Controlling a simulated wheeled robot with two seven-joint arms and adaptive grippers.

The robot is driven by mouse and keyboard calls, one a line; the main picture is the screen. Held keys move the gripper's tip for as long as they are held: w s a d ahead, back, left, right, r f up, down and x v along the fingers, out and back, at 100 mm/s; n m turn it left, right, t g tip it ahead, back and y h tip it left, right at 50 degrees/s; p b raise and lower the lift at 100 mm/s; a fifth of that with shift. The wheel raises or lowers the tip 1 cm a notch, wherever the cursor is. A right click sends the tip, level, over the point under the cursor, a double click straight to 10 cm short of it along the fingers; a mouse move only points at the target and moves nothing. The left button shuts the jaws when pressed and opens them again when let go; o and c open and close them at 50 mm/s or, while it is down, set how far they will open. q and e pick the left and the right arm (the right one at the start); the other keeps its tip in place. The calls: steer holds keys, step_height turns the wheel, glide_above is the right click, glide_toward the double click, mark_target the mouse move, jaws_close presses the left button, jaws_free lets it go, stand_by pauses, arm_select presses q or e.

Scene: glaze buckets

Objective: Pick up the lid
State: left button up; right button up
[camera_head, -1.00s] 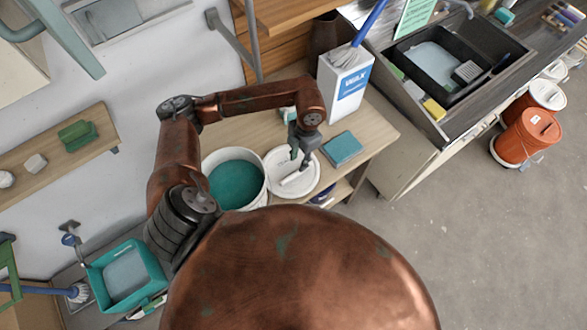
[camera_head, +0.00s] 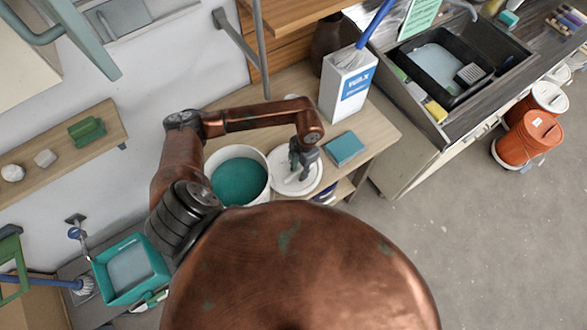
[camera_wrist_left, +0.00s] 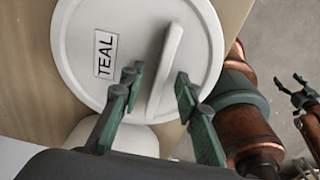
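The lid (camera_head: 282,183) is a white disc with a raised bar handle, lying on the wooden bench beside a white bucket of teal glaze (camera_head: 240,180). In the left wrist view the lid (camera_wrist_left: 85,70) carries a TEAL label, and its handle (camera_wrist_left: 167,65) runs between my fingers. My left gripper (camera_head: 303,170) is over the lid, with its fingers on either side of the handle. In the wrist view the left gripper (camera_wrist_left: 157,80) is open, with gaps beside the handle. My right gripper (camera_wrist_left: 289,78) shows at the wrist view's right edge, its fingers apart and empty.
A teal block (camera_head: 344,148) lies right of the lid, near the bench edge. A white WAX box (camera_head: 346,85) stands behind. A dark sink (camera_head: 443,65) is at upper right. Orange buckets (camera_head: 528,140) stand on the floor at far right.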

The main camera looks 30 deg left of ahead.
arm_select(q)
steer(key=shift+f+b, duration=0.25)
steer(key=shift+b, duration=0.05)
jaws_close()
stand_by(0.3)
